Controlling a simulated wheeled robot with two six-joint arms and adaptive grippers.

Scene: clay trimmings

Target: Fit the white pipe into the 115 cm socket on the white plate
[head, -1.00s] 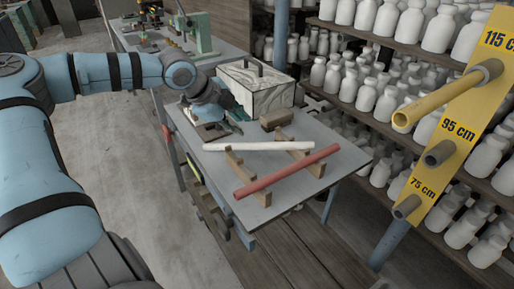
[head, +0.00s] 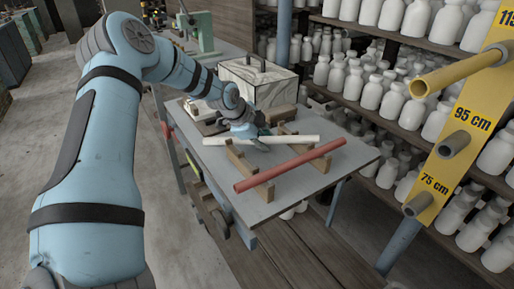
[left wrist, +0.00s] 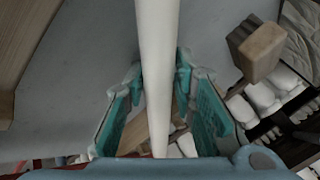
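The white pipe (head: 292,140) lies across two wooden supports on the grey table. My left gripper (head: 257,141) is at the pipe's left part. In the left wrist view the white pipe (left wrist: 157,65) runs between the teal fingers of the left gripper (left wrist: 160,105), which are apart with gaps on both sides. The plate (head: 463,137) that shows is yellow, marked 115, 95 and 75 cm; no white plate is in view. A yellow pipe (head: 455,73) sticks out at its top socket, by the cut-off 115 label. My right gripper is not in view.
A red pipe (head: 290,167) lies on the same wooden supports (head: 262,185), nearer than the white one. A marbled box (head: 258,82) and a wooden block (head: 279,114) stand behind. Shelves of white bottles (head: 375,90) are at the right.

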